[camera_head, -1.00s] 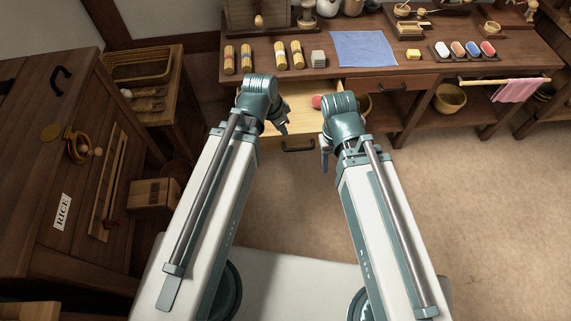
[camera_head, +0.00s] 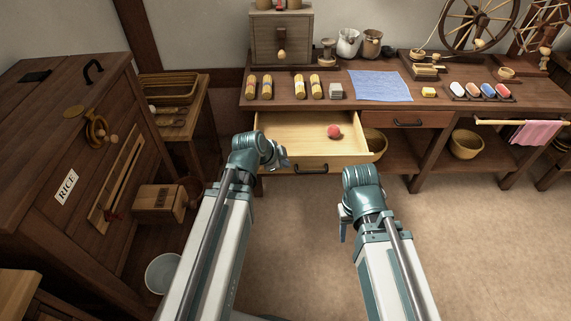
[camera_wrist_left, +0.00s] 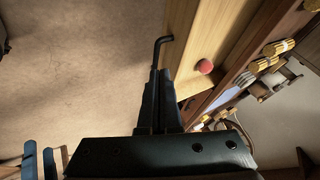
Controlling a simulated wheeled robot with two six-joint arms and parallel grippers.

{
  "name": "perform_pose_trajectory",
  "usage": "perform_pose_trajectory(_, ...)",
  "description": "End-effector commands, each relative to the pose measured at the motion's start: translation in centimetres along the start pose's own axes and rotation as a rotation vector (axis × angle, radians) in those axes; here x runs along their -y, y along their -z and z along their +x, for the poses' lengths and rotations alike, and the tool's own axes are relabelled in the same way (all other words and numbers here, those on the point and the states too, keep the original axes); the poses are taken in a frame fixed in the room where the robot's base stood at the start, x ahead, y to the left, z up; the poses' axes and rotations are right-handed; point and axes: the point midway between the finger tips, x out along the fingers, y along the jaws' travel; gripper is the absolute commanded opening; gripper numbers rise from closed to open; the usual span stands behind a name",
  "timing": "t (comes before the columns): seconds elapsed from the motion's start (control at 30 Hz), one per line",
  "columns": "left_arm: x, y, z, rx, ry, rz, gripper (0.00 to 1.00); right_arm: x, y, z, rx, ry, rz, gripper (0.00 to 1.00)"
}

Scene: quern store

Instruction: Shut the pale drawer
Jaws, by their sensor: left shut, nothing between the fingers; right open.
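The pale drawer (camera_head: 290,131) stands pulled out from under the dark wooden table in the head view, with a red ball (camera_head: 334,131) inside it. Its dark handle (camera_head: 311,169) is on the front face. My left gripper (camera_head: 284,160) is shut and empty near the left end of the drawer front. In the left wrist view the pale drawer (camera_wrist_left: 190,45), its dark handle (camera_wrist_left: 162,42) and the red ball (camera_wrist_left: 205,66) show just beyond the left fingers (camera_wrist_left: 160,95); I cannot tell whether they touch. My right gripper (camera_head: 343,228) is open, pointing down in front of the table, apart from the drawer.
The table top (camera_head: 430,115) holds several yellow rolls, a blue cloth (camera_head: 381,86) and a tray of coloured pieces. A closed dark drawer (camera_head: 408,121) is to the right. A rice cabinet (camera_head: 75,150) stands at left. The floor (camera_head: 450,250) in front is clear.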

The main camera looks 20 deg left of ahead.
Motion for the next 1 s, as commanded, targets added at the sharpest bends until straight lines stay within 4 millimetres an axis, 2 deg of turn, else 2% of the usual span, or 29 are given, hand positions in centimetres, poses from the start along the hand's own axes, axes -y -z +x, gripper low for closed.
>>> perform_pose_trajectory(0.03,-0.1,-0.1,1.1,0.000,0.000,0.001,0.00,0.1,0.1,0.9,0.000,0.000,0.000,0.50)
perform_pose_trajectory(0.57,0.0,-0.2,9.7,0.000,-0.001,0.000,0.00,0.7,0.5,7.8,0.000,-0.004,-0.001,0.50)
perform_pose_trajectory(0.6,1.4,0.0,9.6,0.001,0.000,-0.001,0.00,0.6,0.4,7.0,0.000,-0.004,-0.001,0.50)
perform_pose_trajectory(0.7,2.7,0.1,10.2,0.000,-0.001,0.000,0.00,0.6,0.4,6.9,0.000,-0.004,-0.001,0.50)
perform_pose_trajectory(0.83,3.5,0.0,10.6,0.000,-0.001,0.000,0.00,0.6,0.4,6.9,0.000,-0.004,-0.001,0.50)
perform_pose_trajectory(1.0,3.5,0.0,10.6,0.000,-0.001,0.000,0.00,0.6,0.4,6.9,0.000,-0.004,-0.001,0.50)
